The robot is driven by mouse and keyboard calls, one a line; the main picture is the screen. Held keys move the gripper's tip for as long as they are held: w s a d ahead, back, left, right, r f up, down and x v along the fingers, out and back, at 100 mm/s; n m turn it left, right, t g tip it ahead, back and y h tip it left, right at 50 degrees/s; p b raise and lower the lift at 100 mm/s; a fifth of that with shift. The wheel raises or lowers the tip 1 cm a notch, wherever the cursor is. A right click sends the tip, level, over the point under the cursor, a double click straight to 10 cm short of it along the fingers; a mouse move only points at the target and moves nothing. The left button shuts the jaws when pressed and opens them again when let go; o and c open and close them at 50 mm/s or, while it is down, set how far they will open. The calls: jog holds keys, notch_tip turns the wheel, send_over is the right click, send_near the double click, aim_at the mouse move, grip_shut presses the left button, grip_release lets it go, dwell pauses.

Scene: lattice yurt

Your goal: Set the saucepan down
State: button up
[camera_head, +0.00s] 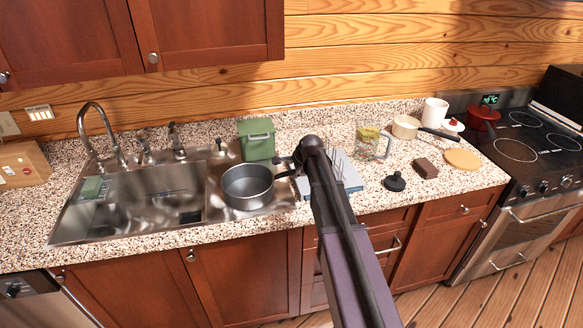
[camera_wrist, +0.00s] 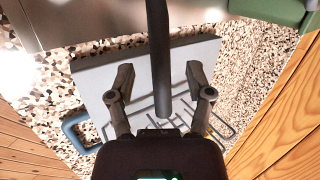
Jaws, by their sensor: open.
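The saucepan (camera_head: 248,187), dark grey and empty, sits upright on the steel ledge right of the sink basin, its handle pointing right. I cannot tell whether its base fully touches the steel. My gripper (camera_head: 298,162) is at the handle's end, partly hidden by my arm. In the wrist view, my gripper (camera_wrist: 160,88) is open, with the dark saucepan handle (camera_wrist: 159,60) running between its spread fingers. A gap shows on both sides of the handle. The pan's bowl is outside the wrist view.
A pale blue-grey rack (camera_head: 347,184) with wire prongs lies beneath my gripper. A green container (camera_head: 257,138) stands behind the pan. The sink basin (camera_head: 150,200) is to the left. A glass jug (camera_head: 371,142), black stopper (camera_head: 395,182) and brown block (camera_head: 425,168) stand right.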

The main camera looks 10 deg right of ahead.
jog(key=p+v, duration=0.6)
jog(key=v, duration=0.2)
jog(key=shift+s, duration=0.1)
dwell(0.8)
jog(key=s+a+f+n+g+h, duration=0.1)
jog(key=s+a+n+g, duration=0.2)
jog(key=s+n, duration=0.5)
jog(key=s+a+f+n+g+h, duration=0.1)
jog(key=s+n, duration=0.7)
jog(key=s, duration=1)
jog(key=a+f+g, duration=0.1)
jog(key=a+g, duration=0.1)
jog(key=shift+s+a+n, duration=0.15)
jog(key=shift+a+n, duration=0.1)
jog(key=shift+n, duration=0.15)
jog(key=shift+f+b, duration=1.35)
jog(key=shift+f, duration=0.05)
